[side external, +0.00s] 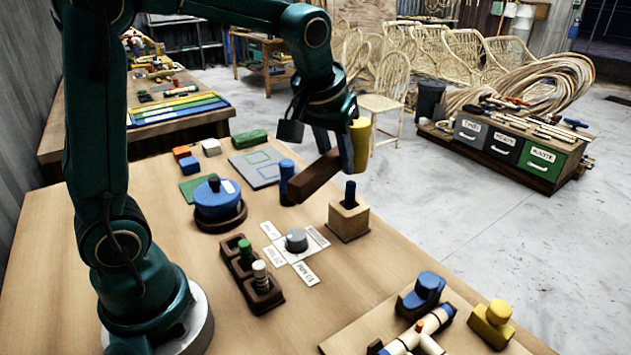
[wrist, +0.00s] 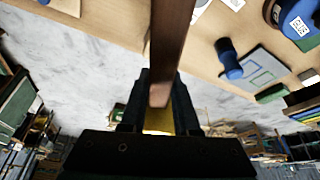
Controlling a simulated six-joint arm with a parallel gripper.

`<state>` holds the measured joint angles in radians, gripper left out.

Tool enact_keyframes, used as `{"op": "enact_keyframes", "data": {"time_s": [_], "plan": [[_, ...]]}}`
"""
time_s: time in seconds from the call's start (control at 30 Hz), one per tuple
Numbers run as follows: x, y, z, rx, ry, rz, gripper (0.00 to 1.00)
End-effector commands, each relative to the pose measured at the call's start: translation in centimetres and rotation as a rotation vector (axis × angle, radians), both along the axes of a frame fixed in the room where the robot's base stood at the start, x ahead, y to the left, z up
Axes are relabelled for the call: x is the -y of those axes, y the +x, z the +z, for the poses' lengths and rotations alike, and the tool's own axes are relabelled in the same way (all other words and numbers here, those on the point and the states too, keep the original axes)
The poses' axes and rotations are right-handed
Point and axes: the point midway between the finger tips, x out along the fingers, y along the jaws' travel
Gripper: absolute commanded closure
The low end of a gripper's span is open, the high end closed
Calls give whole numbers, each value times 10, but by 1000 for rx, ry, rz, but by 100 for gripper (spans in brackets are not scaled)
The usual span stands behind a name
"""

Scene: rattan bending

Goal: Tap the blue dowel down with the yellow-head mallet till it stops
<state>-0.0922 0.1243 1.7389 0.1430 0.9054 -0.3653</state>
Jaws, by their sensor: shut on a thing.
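The blue dowel (side external: 350,191) stands upright in a wooden block (side external: 348,221), with its upper part sticking out. My gripper (side external: 338,142) is shut on the mallet near its head. The mallet's yellow head (side external: 361,146) shows behind the fingers, above the dowel in the side view; its exact height over it I cannot tell. The brown handle (side external: 314,179) slants down to the left. In the wrist view, my gripper (wrist: 160,100) has the handle (wrist: 171,45) running away from it, with a bit of yellow (wrist: 158,122) between the fingers. I cannot make out the dowel there.
A blue peg (side external: 287,172) stands behind the handle, beside a grey mat (side external: 255,168). A round blue container (side external: 217,203), a dial (side external: 296,240) and a dark peg rack (side external: 250,275) are to the left. A board with joined pieces (side external: 400,325) lies in front. The table edge is close behind the block.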

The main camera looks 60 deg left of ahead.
Motion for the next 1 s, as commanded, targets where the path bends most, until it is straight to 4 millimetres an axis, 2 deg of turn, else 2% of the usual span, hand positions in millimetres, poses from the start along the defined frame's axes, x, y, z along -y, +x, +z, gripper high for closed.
{"op": "enact_keyframes", "data": {"time_s": [0.3, 0.57, 0.87, 1.0], "plan": [[0, 0, -1, 1, 0, 0, 100], [0, 0, -39, -2, 0, -1, 100], [0, 1, -34, 4, 0, 1, 100], [0, 2, -21, 8, 1, 1, 100]]}}
